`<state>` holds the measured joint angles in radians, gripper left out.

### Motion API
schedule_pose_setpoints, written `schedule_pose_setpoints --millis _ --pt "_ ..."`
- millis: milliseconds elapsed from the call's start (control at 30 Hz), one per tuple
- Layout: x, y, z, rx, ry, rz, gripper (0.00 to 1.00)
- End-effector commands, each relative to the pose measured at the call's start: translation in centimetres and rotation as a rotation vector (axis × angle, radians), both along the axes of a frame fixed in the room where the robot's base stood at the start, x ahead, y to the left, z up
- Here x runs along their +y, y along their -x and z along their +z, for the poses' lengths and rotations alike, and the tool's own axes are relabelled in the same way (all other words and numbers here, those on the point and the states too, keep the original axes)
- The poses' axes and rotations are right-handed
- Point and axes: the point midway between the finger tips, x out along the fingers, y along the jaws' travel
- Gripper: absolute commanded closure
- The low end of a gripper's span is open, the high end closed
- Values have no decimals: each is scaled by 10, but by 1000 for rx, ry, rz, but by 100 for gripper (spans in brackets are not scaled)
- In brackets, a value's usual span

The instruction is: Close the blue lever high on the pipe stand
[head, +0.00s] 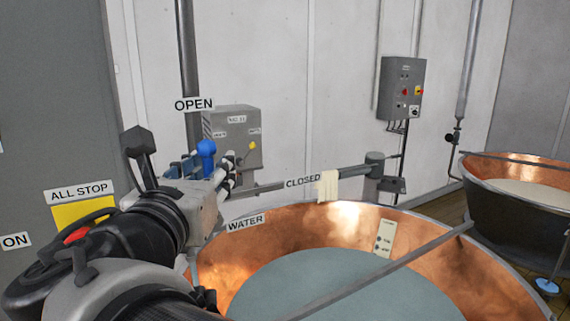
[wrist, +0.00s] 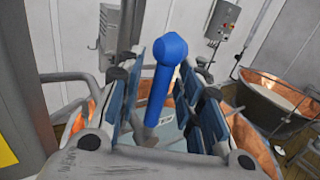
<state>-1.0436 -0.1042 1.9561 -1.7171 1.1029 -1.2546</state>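The blue lever (head: 206,149) has a rounded knob and stands up at the pipe stand, below the OPEN label (head: 194,104). The CLOSED label (head: 302,181) is to its right, along the horizontal pipe. My gripper (head: 207,168) is at the lever. In the wrist view the blue lever (wrist: 163,90) rises between the two blue-padded fingers of my gripper (wrist: 167,88). The fingers are apart, with gaps seen beside the lever, so the gripper looks open around it. The lever's lower end and its pivot are hidden in the head view by my gripper.
A large copper vat (head: 340,217) lies below and right, with a bar across it. A pale cloth (head: 327,186) hangs on the pipe. A grey control box (head: 232,137) is behind the lever. A grey cabinet (head: 55,120) with an all-stop button (head: 76,235) stands at left.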

Motion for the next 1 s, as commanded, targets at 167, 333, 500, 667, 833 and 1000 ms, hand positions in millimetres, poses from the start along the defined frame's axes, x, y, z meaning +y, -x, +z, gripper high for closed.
schedule_pose_setpoints --millis 167,333,500,667,833,1000 --pt "0 0 0 0 0 0 68" --pt "0 0 0 0 0 0 80" --pt "0 0 0 0 0 0 91" --pt "0 0 0 0 0 0 100" --pt "0 0 0 -1 0 0 100" --pt "0 0 1 -2 0 0 100"
